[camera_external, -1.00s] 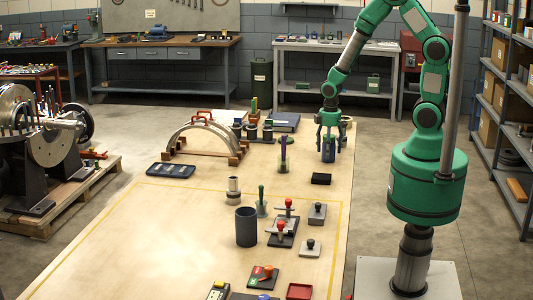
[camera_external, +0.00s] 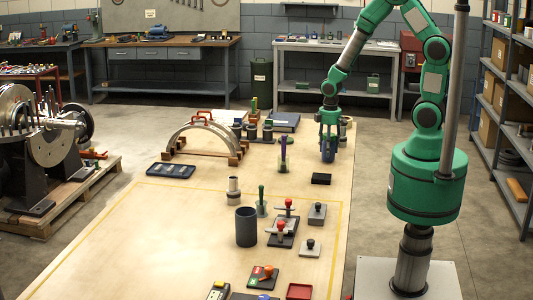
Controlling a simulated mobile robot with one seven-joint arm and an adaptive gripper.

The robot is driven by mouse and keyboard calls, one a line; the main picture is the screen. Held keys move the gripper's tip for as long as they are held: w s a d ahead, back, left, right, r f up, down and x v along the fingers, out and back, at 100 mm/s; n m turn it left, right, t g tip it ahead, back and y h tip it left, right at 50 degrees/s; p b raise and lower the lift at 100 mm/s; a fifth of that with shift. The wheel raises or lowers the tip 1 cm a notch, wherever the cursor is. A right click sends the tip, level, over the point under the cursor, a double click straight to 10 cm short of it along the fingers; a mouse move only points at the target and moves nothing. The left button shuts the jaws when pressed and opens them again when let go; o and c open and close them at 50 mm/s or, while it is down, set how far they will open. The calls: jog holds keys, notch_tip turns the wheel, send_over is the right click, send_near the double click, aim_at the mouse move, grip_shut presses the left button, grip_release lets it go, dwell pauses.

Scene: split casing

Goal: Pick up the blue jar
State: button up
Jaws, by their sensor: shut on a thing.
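The blue jar (camera_external: 328,155) stands upright on the far right part of the wooden table. My gripper (camera_external: 328,146) comes straight down over it, with its fingers closed in on the jar's sides. The fingers hide much of the jar's upper part. The jar looks to be at table height; I cannot tell whether it is clear of the surface.
A black block (camera_external: 321,179) lies just in front of the jar. An arched casing half (camera_external: 205,140) sits farther left. A dark cylinder (camera_external: 246,227) and red-knobbed tools (camera_external: 282,228) stand nearer. The table's front left is bare.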

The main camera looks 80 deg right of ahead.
jog(key=shift+r, duration=0.5)
notch_tip(320, 180, up, 2)
jog(key=shift+r+p, duration=0.15)
jog(key=shift+p, duration=0.15)
jog(key=s+a, duration=0.1)
jog(key=s, duration=0.6)
jog(key=s+a+r+p, duration=0.1)
jog(key=s+a, duration=0.1)
jog(key=s, duration=0.6)
jog(key=shift+s+a, duration=0.25)
jog(key=shift+s, duration=0.05)
